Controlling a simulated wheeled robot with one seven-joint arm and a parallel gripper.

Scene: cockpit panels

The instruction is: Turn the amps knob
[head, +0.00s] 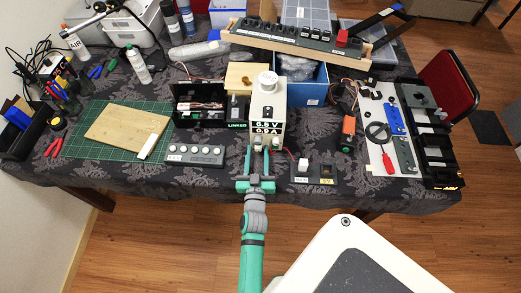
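A cream power supply box (268,98) stands near the front middle of the table, with a dark display (266,129) that seems to read 0.5 V over 0.9 A. Small pale knobs sit low on its front, below the display; at this size I cannot tell which is the amps knob. My gripper (259,153) points at this lower front from the table's front edge. Its two fingers are apart, with their tips close to the knobs. I cannot tell whether they touch a knob, and they partly hide that area.
A grey panel with several round buttons (195,153) lies left of my gripper. A small dark switch panel (314,171) lies close on its right. A black box (200,104) and a blue box (307,90) stand beside the power supply. The table's front edge is below.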

